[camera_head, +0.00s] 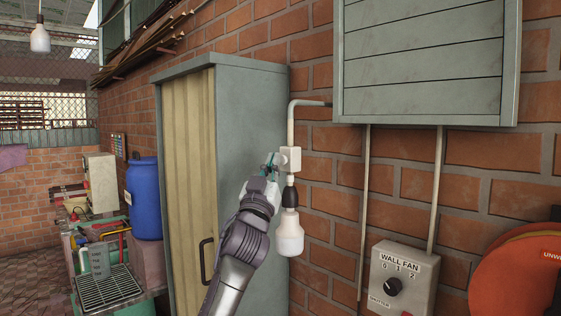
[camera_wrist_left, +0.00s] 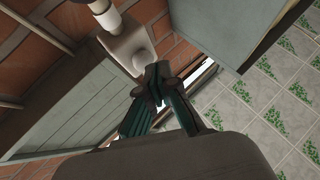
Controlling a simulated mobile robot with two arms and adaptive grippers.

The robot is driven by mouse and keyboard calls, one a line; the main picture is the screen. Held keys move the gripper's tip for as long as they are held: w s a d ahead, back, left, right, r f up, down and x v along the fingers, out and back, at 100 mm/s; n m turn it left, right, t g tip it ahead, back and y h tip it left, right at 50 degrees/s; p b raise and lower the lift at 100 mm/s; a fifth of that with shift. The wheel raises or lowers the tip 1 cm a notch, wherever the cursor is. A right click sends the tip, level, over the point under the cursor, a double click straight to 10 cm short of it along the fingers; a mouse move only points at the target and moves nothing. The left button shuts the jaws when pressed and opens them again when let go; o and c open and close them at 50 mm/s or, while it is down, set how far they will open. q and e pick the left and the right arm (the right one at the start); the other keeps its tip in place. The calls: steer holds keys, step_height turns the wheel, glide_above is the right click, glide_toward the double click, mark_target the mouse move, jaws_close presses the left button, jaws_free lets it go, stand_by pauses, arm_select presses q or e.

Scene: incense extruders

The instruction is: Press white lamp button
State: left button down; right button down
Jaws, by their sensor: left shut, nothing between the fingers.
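The white lamp (camera_head: 290,235) hangs from a black socket (camera_head: 290,196) below a small white switch box (camera_head: 291,159) on a conduit on the brick wall. The box also shows in the left wrist view (camera_wrist_left: 128,44), just beyond my fingertips. A round pale feature on its face there may be the button, partly behind the fingers. My left gripper (camera_head: 270,168) is shut and empty, with its dark green fingertips (camera_wrist_left: 154,84) at the left side of the box in the head view. I cannot tell whether they touch it. My right gripper is out of view.
A grey cabinet (camera_head: 252,110) with a cream door stands behind my left arm. A grey slatted box (camera_head: 420,70) is on the wall above right. A wall fan switch (camera_head: 402,280) and a red reel (camera_head: 515,275) are lower right. A blue barrel (camera_head: 144,200) stands left.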

arm_select(q)
steer(key=shift+w+d, duration=0.1)
stand_by(0.3)
steer(key=shift+w+d+b, duration=0.2)
steer(key=shift+d+b, duration=0.05)
steer(key=shift+b, duration=0.05)
steer(key=shift+s+a+p, duration=0.3)
steer(key=shift+a+p, duration=0.05)
stand_by(0.4)
steer(key=s+a+p, duration=0.2)
steer(key=s+a, duration=0.2)
steer(key=shift+s+a+p, duration=0.1)
steer(key=shift+p, duration=0.25)
steer(key=shift+f, duration=0.1)
